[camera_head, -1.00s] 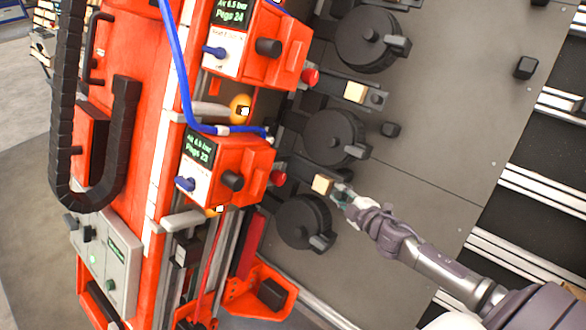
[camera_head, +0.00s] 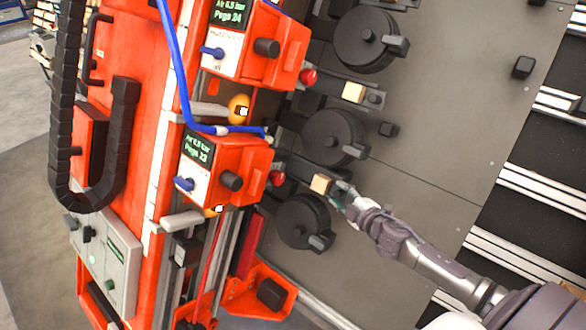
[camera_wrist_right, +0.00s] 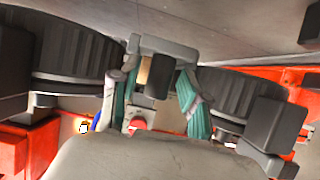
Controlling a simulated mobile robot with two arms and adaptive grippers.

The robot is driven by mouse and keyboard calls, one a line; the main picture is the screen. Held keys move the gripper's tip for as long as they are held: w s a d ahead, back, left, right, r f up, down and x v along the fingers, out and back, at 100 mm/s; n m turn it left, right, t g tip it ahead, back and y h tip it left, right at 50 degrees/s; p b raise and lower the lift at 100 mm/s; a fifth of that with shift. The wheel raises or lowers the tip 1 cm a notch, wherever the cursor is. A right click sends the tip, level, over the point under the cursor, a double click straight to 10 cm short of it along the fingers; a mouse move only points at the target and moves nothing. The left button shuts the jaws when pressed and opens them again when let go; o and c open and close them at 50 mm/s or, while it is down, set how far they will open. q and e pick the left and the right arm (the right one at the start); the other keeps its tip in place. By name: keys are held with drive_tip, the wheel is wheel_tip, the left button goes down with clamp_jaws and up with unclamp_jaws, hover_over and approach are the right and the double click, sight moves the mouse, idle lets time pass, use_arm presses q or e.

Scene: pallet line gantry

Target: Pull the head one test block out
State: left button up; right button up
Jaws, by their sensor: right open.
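A small tan wooden block (camera_head: 320,184) sits in a dark holder between two round black drums, beside the lower red head (camera_head: 226,170). A second tan block (camera_head: 353,92) sits in a similar holder beside the upper red head. No label shows which one is head one. My right gripper (camera_head: 343,194) is open at the near end of the lower block. In the right wrist view, the teal fingertips (camera_wrist_right: 158,98) stand apart on either side of a dark stub (camera_wrist_right: 160,76), with the tan block (camera_wrist_right: 144,70) partly hidden behind it. Contact cannot be told. My left gripper is not in view.
Black drums (camera_head: 302,222) and (camera_head: 333,137) stand close on both sides of the right gripper. Red knobs (camera_head: 277,179) stick out from the heads. A blue hose (camera_head: 178,75) hangs at the left. The grey plate (camera_head: 440,130) to the right is mostly clear.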

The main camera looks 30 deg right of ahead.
drive_tip(key=p+v, duration=0.3)
drive_tip(key=v, duration=0.6)
idle(0.5)
drive_tip(key=shift+a+r+p, duration=0.1)
drive_tip(key=shift+p, duration=0.25)
drive_tip(key=s+a+r+p, duration=0.3)
drive_tip(key=s+a+p, duration=0.1)
drive_tip(key=s, duration=0.4)
drive_tip(key=shift+r+p, duration=0.35)
drive_tip(key=shift+p, duration=0.15)
drive_tip(key=shift+s+a, duration=0.1)
